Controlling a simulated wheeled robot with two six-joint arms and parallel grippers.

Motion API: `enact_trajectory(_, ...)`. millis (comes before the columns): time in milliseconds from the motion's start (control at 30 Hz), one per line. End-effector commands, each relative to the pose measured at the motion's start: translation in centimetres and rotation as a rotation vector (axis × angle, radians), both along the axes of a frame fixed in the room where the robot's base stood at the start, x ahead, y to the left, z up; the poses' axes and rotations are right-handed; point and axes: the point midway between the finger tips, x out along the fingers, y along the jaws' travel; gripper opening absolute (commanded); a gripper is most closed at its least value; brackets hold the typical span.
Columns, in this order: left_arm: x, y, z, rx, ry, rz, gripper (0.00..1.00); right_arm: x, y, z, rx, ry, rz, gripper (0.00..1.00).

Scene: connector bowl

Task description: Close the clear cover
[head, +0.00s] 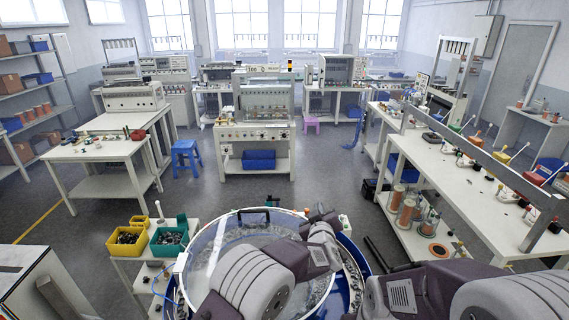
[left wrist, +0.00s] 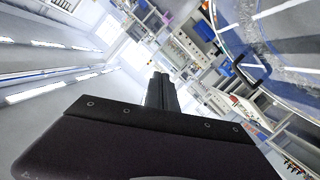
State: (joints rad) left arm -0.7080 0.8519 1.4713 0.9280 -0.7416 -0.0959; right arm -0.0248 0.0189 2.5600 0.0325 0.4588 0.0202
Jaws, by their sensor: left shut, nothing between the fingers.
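The clear cover (head: 246,211) is a see-through round pane with a pale rim and a dark handle (head: 259,212). It shows over the blue-edged bowl (head: 356,262) at the bottom middle of the head view. Its rim sits offset from the bowl, but I cannot tell its exact tilt. My left gripper (head: 325,216) is by the right side of the cover's rim, partly hidden by its own arm. In the left wrist view its black fingers (left wrist: 160,91) are together and empty, with the handle (left wrist: 254,70) off to their right.
A yellow bin (head: 126,239) and a green bin (head: 169,239) of small parts stand left of the bowl. A long white bench (head: 470,200) with spools runs along the right. Open grey floor (head: 330,175) lies behind the bowl.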

Motion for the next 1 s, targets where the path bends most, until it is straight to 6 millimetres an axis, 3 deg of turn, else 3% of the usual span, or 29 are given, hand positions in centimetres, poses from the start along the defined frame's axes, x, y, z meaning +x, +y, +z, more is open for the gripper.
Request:
enact_trajectory(33, 0.0, 0.6, 1.4, -0.022, -0.002, 0.0, 0.0, 0.0, 0.0, 0.3, 0.0, 0.0, 0.0, 1.0)
enact_trajectory(533, 0.0, 7.3, 11.6, -0.158, -0.004, 0.001, 0.0, 0.0, 0.0, 2.0, 0.0, 0.0, 0.0, 1.0)
enact_trajectory(733, 0.1, 9.6, 14.0, -0.253, -0.007, -0.002, 0.0, 0.0, 0.0, 1.1, 0.0, 0.0, 0.0, 1.0)
enact_trajectory(1000, 0.1, 10.6, 15.2, -0.302, -0.003, -0.003, 0.0, 0.0, 0.0, 1.0, 0.0, 0.0, 0.0, 1.0)
